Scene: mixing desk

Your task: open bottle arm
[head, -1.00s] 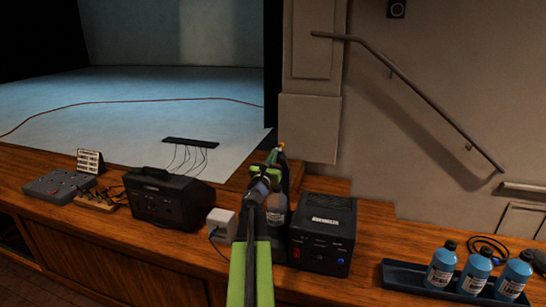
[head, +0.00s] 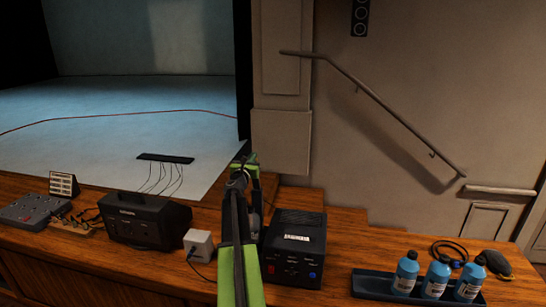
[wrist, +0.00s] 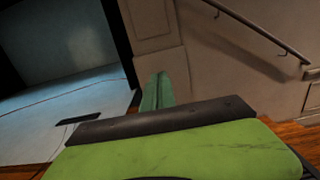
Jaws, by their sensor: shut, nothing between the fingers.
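My gripper (head: 246,160) is at the end of my raised green and black arm, in the middle of the head view. In the wrist view its green fingers (wrist: 158,92) are together, with nothing between them. The bottle holder and its bottle, beside the black box, are almost wholly hidden behind my arm in the head view, so I cannot tell how the bottle arm stands or whether my gripper touches it. Neither can be made out in the wrist view.
The black box (head: 295,250) with red and blue buttons stands just right of my arm. A small white box (head: 199,244) and a black amplifier (head: 145,220) stand left. Three blue bottles (head: 436,276) stand in a dark tray (head: 375,283) at the right.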

